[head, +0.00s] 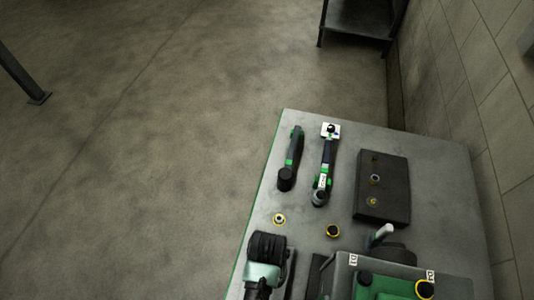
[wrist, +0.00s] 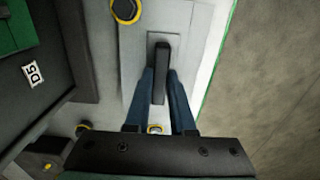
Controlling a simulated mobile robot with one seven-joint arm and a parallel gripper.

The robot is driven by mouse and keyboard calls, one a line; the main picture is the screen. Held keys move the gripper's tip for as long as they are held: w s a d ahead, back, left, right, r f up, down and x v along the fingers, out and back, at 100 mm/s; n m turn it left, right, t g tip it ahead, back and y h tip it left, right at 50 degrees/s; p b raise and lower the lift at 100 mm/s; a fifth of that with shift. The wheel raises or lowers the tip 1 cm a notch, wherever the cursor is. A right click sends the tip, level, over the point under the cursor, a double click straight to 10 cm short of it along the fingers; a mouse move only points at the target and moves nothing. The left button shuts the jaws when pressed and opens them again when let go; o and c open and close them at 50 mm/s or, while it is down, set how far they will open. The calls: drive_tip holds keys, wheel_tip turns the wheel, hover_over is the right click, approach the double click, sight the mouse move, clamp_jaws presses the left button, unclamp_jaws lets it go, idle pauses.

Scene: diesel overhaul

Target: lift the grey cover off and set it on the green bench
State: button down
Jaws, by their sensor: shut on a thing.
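The grey cover (wrist: 135,65) is a light grey stepped plate with an upright black handle (wrist: 162,62). It fills the upper middle of the wrist view. My gripper (wrist: 161,82) has its two blue fingers shut on the handle from both sides. The plate is close to the green-edged bench border at right; whether it rests on the bench or hangs just above it I cannot tell. In the head view the green bench (head: 335,220) has a grey top and green left edge. The cover and my fingers are not clear there.
Two green-and-black tools (head: 290,160) (head: 325,165) and a dark tray (head: 382,185) lie on the bench. Yellow-ringed fasteners (head: 279,219) (head: 332,230) lie nearby. A green-and-grey block (head: 400,280) stands at lower right. A wall (head: 460,100) bounds the right; open floor lies left.

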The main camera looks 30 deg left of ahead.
drive_tip(key=shift+f+b, duration=0.65)
drive_tip(key=shift+f, duration=0.3)
drive_tip(key=c, duration=0.7)
unclamp_jaws()
